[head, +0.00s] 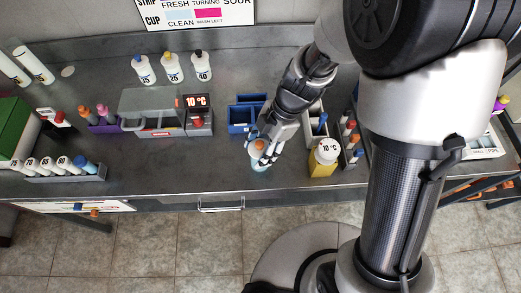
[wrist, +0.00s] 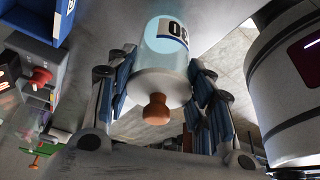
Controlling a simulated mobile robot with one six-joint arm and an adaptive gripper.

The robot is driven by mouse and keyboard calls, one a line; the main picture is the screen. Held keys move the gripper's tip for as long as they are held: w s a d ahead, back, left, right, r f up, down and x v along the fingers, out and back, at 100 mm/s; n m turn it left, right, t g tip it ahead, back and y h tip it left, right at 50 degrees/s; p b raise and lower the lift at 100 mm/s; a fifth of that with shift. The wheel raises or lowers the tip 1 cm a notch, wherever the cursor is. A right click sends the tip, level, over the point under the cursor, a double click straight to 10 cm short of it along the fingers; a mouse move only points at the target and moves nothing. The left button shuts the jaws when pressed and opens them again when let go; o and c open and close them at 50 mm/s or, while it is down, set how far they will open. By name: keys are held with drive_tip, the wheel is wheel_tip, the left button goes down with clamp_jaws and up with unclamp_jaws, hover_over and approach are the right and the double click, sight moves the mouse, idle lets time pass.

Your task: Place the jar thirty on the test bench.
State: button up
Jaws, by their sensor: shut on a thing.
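The jar (head: 259,167) is small and pale, with an orange-brown stopper, and is near the front edge of the bench (head: 190,178). In the wrist view the jar (wrist: 165,60) shows a white label with a blue band reading 30, and its stopper faces the camera. My gripper (head: 266,151) is shut on the jar, with fingers on both sides of it. The jar looks upright in the head view. Whether its base touches the bench top or hangs just above it, I cannot tell.
A blue open box (head: 243,127) stands just behind the jar. A yellow container (head: 323,158) with a 10 °C label stands to the right. A 10 °C unit (head: 198,122) and a clear-lidded tank (head: 150,112) are left. Bench top left of the jar is clear.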

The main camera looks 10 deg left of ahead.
drive_tip(key=shift+f, duration=0.6)
drive_tip(key=shift+f, duration=0.1)
drive_tip(key=o, duration=1.2)
drive_tip(key=shift+c, duration=0.2)
drive_tip(key=shift+w+d+r, duration=0.1)
drive_tip(key=shift+w+r, duration=0.05)
drive_tip(key=shift+r, duration=0.3)
drive_tip(key=p+v, duration=0.3)
drive_tip(key=v, duration=0.8)
drive_tip(key=shift+r, duration=0.2)
drive_tip(key=shift+d+r, duration=0.1)
